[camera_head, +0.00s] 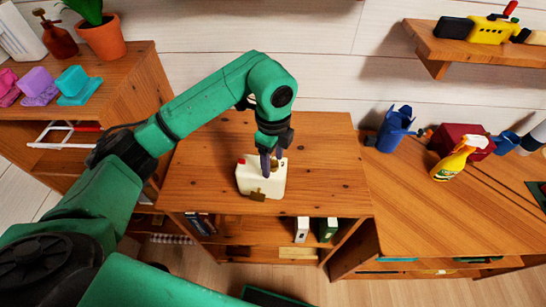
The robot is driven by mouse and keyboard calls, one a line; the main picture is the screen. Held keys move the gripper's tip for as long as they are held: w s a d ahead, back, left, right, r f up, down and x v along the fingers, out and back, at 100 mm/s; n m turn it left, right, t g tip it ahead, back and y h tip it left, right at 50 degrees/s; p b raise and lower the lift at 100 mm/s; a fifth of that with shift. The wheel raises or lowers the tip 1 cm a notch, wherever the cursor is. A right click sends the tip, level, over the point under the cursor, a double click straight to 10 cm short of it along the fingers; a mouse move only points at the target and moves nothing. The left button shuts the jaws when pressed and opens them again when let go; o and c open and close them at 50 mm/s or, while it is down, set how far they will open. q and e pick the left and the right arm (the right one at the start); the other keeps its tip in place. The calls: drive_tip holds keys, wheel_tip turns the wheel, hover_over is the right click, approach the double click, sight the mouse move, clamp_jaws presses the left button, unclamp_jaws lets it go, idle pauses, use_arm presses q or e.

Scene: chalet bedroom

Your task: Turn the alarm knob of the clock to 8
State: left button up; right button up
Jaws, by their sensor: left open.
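The clock (249,183) is a small cream-coloured box with a red spot at its upper left and brass-coloured parts. It sits on the middle wooden cabinet top (205,150). My left gripper (267,168) points down over the upper right part of the clock, with its fingers close to a small brass-coloured knob (275,163). It is open, and I cannot tell whether the fingers touch the knob. The knob's markings are too small to read, and the gripper partly hides the clock. My right gripper is not in view.
A lower cabinet at right holds a blue container (394,130), a dark red box (460,140) and a yellow spray bottle (456,160). A left shelf holds a plant pot (104,40) and a spray bottle (57,38). The middle top is clear around the clock.

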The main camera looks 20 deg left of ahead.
use_arm(q)
clamp_jaws()
drive_tip(key=shift+f+m+b, duration=0.15)
drive_tip(key=shift+m+b, duration=1.05)
drive_tip(key=shift+m, duration=0.4)
drive_tip(key=shift+r, duration=0.2)
